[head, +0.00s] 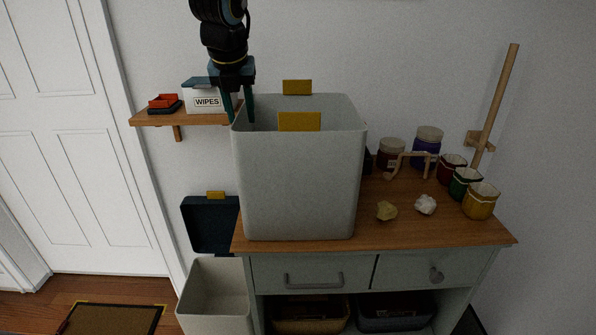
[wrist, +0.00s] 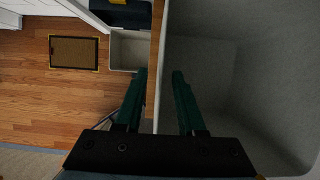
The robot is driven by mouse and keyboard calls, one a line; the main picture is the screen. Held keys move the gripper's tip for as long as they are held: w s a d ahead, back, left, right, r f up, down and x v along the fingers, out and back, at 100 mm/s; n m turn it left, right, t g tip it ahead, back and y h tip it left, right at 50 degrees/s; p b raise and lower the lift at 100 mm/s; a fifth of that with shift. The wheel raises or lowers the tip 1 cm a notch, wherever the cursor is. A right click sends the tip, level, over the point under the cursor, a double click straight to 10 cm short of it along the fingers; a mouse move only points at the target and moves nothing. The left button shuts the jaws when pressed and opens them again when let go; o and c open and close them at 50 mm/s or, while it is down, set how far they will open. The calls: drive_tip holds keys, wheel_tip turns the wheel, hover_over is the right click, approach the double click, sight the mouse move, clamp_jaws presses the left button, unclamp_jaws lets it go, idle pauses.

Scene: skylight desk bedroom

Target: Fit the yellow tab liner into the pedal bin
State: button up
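The light grey liner (head: 297,190), a tall open box with yellow tabs (head: 299,122) on its rim, stands upright on the wooden-topped cabinet. The pedal bin (head: 214,292) is on the floor at the cabinet's left, its dark lid (head: 208,223) raised and its inside looking empty. The bin also shows in the wrist view (wrist: 129,52). My gripper (head: 239,117) is open at the liner's left rim. In the wrist view, the liner's wall (wrist: 158,85) runs between the two green fingers (wrist: 159,74), one outside and one inside, with gaps visible.
Jars (head: 480,200), a wooden handle piece (head: 410,160) and two crumpled lumps (head: 386,210) are on the cabinet top (head: 440,227) right of the liner. A wall shelf (head: 180,118) with a wipes box (head: 205,98) is behind my gripper. A mat (head: 112,318) lies on the floor at left.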

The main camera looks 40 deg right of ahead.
drive_tip(key=shift+f, duration=0.1)
drive_tip(key=shift+c, duration=0.4)
clamp_jaws()
idle(1.1)
